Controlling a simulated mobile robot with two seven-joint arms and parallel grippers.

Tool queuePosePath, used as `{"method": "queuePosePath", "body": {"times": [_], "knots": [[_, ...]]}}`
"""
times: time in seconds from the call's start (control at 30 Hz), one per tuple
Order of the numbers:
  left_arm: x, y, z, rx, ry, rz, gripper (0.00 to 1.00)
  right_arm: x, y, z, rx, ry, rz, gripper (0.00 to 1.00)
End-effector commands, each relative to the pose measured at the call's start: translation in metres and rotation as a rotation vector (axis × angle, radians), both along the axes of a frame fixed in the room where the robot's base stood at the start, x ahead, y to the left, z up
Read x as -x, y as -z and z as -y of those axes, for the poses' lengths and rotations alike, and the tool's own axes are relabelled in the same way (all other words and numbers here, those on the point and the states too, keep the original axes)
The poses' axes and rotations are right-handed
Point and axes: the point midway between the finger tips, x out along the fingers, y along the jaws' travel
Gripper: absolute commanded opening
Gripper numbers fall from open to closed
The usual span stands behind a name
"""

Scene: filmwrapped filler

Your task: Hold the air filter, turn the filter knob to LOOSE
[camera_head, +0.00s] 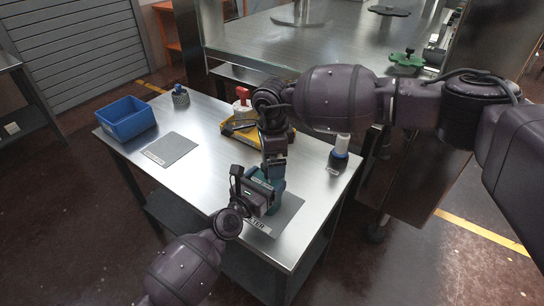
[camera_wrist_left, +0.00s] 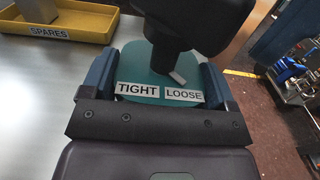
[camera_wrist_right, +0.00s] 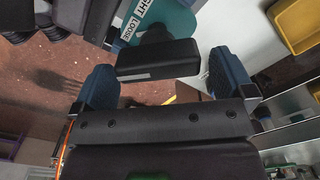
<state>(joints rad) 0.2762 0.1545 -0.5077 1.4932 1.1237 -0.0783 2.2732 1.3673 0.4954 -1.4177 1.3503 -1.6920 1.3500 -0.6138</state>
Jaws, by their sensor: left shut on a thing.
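The air filter (camera_head: 277,188) is a teal block on a grey mat near the table's front edge. My left gripper (camera_head: 257,196) is shut on it; in the left wrist view the blue fingers flank the teal body (camera_wrist_left: 150,72). Its labels read TIGHT (camera_wrist_left: 137,90) and LOOSE (camera_wrist_left: 184,95). A black knob (camera_wrist_left: 192,28) rises above it, with a pale mark near the LOOSE label. My right gripper (camera_head: 272,168) comes down over the filter and hides part of it. In the right wrist view its fingers (camera_wrist_right: 162,85) are apart, with the black knob bar (camera_wrist_right: 158,58) between or just beyond them; contact is unclear.
A yellow SPARES tray (camera_head: 240,128) with a red-topped item lies behind the filter.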

Motion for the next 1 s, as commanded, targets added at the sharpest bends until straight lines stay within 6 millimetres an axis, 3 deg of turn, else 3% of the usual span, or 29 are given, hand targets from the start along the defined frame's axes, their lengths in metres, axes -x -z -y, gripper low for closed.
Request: {"method": "queuePosePath", "body": {"times": [0.27, 0.8, 1.0], "knots": [[0.000, 0.001, 0.000, -0.001, 0.000, 0.000, 0.49, 0.000, -0.007, 0.000, 0.000, 0.001, 0.000, 1.00], [0.000, 0.001, 0.000, -0.001, 0.001, 0.000, 0.49, 0.000, -0.100, 0.000, 0.000, 0.000, 0.002, 1.00], [0.000, 0.001, 0.000, -0.001, 0.001, 0.000, 0.49, 0.000, -0.117, 0.000, 0.000, 0.000, 0.001, 1.00]]}}
